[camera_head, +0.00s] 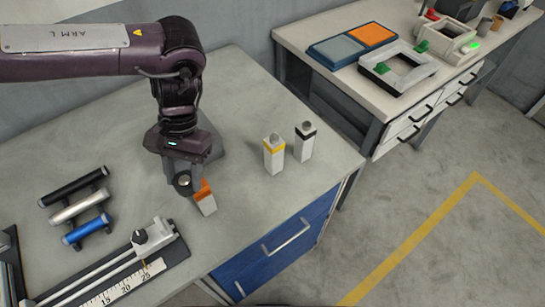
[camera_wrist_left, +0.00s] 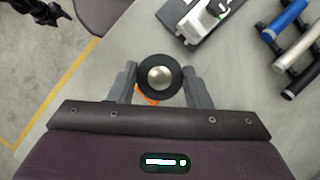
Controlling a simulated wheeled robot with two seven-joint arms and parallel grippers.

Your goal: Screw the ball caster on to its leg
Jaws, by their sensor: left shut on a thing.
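My left gripper (camera_head: 186,180) is low over the near part of the table. In the left wrist view its grey fingers (camera_wrist_left: 160,84) are closed on the ball caster (camera_wrist_left: 158,77), a black ring around a shiny steel ball. In the head view the caster (camera_head: 183,183) shows as a dark round shape at the fingertips. The orange-banded white leg (camera_head: 207,204) is just right of and below it. A bit of the orange band (camera_wrist_left: 146,99) shows beside the caster in the wrist view. Whether caster and leg touch is hard to tell.
A yellow-banded block (camera_head: 273,156) and a black-banded block (camera_head: 305,143) stand upright to the right, with grey tops. Black, silver and blue cylinders (camera_head: 75,207) lie on holders at left. A ruler fixture (camera_head: 125,283) is at the front left.

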